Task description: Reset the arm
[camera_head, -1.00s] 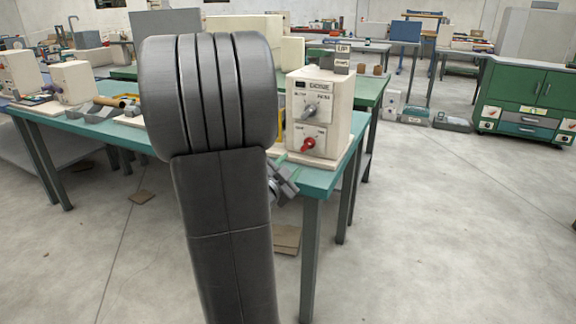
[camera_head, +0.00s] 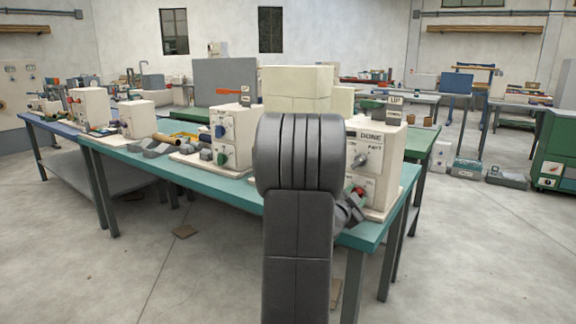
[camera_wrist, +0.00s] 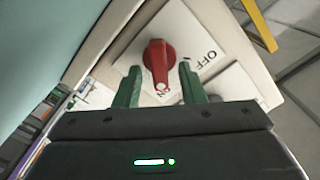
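My arm (camera_head: 297,215) stands upright in the head view in front of the bench and hides part of it. My gripper (camera_wrist: 160,85) shows in the wrist view with two green fingers apart and nothing held between them. A red switch knob (camera_wrist: 158,62) on a white plate lies just beyond the fingertips, apart from them as far as I can see. The plate reads OFF at one side, and part of ON shows near the fingers. In the head view the knob (camera_head: 359,191) sits low on the cream machine (camera_head: 385,150) marked DONE, beside my arm.
The green-topped bench (camera_head: 235,190) carries another cream machine (camera_head: 232,135) with blue and green knobs. A green cabinet (camera_head: 555,145) stands at the right. Open concrete floor (camera_head: 470,260) lies at the front right. Flat brown pieces (camera_head: 184,231) lie on the floor.

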